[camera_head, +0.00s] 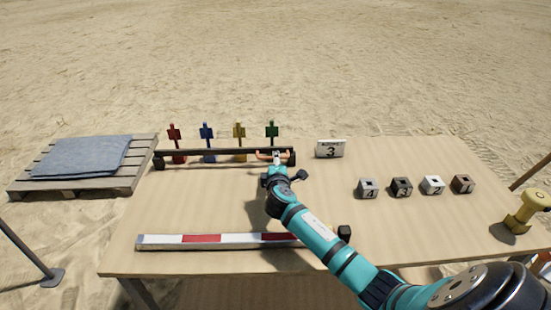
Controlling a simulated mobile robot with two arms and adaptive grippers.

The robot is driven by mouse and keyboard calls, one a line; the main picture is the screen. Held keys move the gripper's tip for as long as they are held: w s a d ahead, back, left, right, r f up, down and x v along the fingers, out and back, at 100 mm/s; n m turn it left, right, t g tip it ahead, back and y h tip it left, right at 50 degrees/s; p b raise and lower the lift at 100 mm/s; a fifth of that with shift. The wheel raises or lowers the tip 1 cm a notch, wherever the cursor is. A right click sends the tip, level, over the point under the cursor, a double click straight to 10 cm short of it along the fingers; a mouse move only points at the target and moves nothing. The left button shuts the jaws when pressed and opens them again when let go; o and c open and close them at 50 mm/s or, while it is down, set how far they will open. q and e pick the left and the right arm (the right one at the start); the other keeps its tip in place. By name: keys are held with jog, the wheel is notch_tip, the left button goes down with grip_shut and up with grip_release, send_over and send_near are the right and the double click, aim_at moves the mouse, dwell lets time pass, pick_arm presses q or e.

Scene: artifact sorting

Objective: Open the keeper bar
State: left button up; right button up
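The long dark keeper bar (222,152) lies across the back left of the table, in front of several coloured markers. An orange, handle-like piece (262,156) shows near its right end. My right gripper (277,157) reaches in from the lower right, and its tip is at this orange piece. The fingers are small and overlap the piece, so I cannot tell whether they are shut on it. My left gripper is not in view.
Red, blue, yellow and green markers (239,132) stand behind the bar. A red-and-white scale bar (202,239) lies near the front edge.

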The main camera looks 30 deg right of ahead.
jog(key=shift+x, duration=1.85)
grip_shut()
jog(key=shift+f, duration=0.1)
